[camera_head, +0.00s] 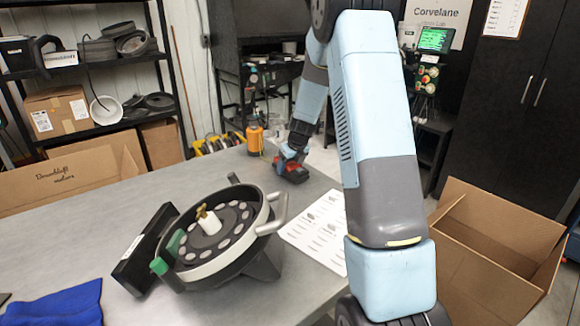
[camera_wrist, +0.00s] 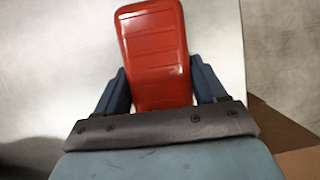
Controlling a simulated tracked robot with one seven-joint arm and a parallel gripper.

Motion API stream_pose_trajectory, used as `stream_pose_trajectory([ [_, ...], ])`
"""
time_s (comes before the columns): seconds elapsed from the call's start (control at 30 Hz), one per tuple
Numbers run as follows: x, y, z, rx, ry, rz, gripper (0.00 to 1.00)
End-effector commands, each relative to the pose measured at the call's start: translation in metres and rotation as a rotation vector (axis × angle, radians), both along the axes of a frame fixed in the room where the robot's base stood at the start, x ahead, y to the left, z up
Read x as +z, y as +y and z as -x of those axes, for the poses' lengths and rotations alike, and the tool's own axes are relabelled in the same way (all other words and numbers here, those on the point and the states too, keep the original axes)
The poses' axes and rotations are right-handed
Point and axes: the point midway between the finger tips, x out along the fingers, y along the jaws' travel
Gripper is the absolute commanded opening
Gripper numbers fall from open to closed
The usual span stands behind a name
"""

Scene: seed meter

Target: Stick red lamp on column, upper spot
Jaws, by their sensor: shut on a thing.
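My gripper (camera_head: 290,156) is over the far right part of the grey table and shut on the red lamp (camera_head: 292,170). In the wrist view the lamp (camera_wrist: 155,55) is a glossy red, ridged, rounded block between the two blue fingers of my gripper (camera_wrist: 160,80). It points away from the palm and leans slightly left there. A dark upright stand, perhaps the column, is at the back right, with a green screen (camera_head: 435,40) and several red and green knobs (camera_head: 428,76) below. My gripper is well apart from it. I cannot tell its upper spot.
The round seed meter (camera_head: 210,267) stands on the grey table (camera_head: 85,228), with a white sheet (camera_head: 325,230) beside it. A blue cloth (camera_head: 60,306) lies at the front left. An orange lantern (camera_head: 255,139) stands at the back. An open cardboard box (camera_head: 480,262) is at the right.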

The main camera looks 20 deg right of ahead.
Motion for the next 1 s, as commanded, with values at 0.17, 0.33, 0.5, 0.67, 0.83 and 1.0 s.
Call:
stream_pose_trajectory([
  [0.17,-0.004,0.000,0.000,0.000,0.001,0.000,0.41],
  [0.33,-0.009,0.000,0.000,-0.001,0.002,-0.001,0.42],
  [0.5,-0.014,-0.001,0.001,-0.001,0.005,0.000,0.37],
  [0.67,-0.017,-0.001,0.003,0.000,0.009,0.000,0.76],
  [0.83,-0.018,0.000,0.004,0.001,0.014,-0.002,0.93],
  [1.0,-0.018,0.001,0.004,0.003,0.014,-0.003,0.96],
])
